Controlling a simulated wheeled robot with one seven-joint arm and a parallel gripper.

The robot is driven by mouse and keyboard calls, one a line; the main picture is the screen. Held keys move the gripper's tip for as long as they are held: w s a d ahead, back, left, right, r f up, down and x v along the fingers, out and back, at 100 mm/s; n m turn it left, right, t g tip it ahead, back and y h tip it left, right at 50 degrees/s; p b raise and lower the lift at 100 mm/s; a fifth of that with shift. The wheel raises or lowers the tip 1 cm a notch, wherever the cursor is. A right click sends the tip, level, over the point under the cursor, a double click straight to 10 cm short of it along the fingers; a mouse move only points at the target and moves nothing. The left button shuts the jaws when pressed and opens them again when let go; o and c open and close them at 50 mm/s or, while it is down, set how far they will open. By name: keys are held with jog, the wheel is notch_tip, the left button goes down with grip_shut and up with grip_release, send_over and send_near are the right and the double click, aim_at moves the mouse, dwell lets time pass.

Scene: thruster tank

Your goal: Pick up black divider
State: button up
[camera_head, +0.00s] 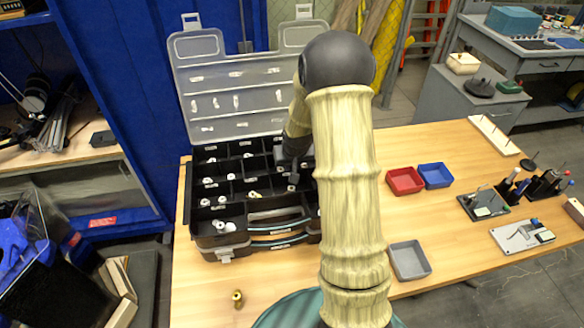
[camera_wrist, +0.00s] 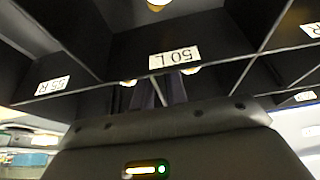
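A black organizer case (camera_head: 187,205) stands open on the wooden table, its clear lid raised at the back. Thin black dividers (camera_head: 238,172) split it into compartments with small white fittings. In the wrist view, a black divider (camera_wrist: 215,45) with a "50 L" label runs across just beyond my fingers. My gripper (camera_head: 293,178) points down into the right part of the case, partly hidden by my arm. In the wrist view, my gripper's (camera_wrist: 160,92) dark fingers reach in among the dividers, close together. Their tips blend into the black, so I cannot tell whether anything is between them.
Red (camera_head: 405,180), blue (camera_head: 435,175) and grey (camera_head: 409,260) trays lie to the right on the table. A brass fitting (camera_head: 238,299) stands near the front left. Tools and stands sit at the far right. The case walls and raised lid (camera_head: 235,95) surround my gripper.

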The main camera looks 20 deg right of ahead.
jog(key=shift+c, duration=0.4)
grip_shut()
notch_tip(320, 180, up, 10)
jog(key=shift+r, duration=0.1)
dwell(0.6)
